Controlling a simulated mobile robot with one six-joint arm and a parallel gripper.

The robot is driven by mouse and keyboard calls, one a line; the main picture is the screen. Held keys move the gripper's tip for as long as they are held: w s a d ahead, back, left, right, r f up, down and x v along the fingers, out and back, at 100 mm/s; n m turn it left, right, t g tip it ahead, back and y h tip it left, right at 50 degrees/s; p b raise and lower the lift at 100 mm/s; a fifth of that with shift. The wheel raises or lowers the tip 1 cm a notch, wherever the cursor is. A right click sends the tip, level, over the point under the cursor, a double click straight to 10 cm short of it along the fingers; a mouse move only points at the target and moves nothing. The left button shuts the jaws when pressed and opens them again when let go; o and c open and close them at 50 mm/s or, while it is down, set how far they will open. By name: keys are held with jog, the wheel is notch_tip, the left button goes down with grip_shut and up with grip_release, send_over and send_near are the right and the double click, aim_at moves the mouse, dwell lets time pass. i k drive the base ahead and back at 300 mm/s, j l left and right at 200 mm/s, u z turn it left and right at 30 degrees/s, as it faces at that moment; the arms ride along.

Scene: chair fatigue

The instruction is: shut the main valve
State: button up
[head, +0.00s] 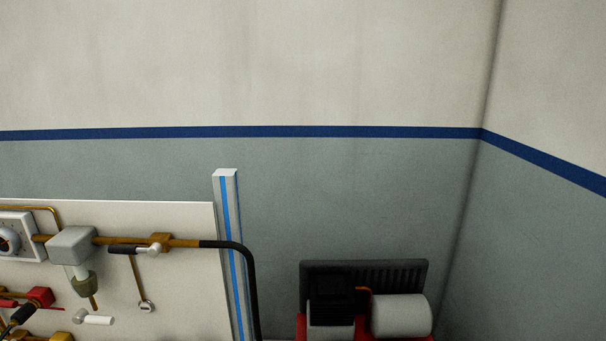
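A panel (185,220) at the lower left carries a brass pipe (187,243) running sideways. On the pipe is a brass valve with a lever (128,250) that has a black grip and a silver hub. The lever points left and lies roughly along the pipe. A thin brown piece with a small round silver end (147,306) hangs just below it. I cannot tell for certain that this is the main valve. A second, white-handled lever (97,320) sits lower on the panel. My gripper is not in view.
A grey block with a bowl (84,284) and a dial gauge (10,240) sit left of the lever. A black hose (250,285) drops past a blue-striped post (227,255). A compressor (402,315) stands right. Red and brass fittings crowd the lower left corner.

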aim_at(131, 250)
jog(key=u, duration=1.45)
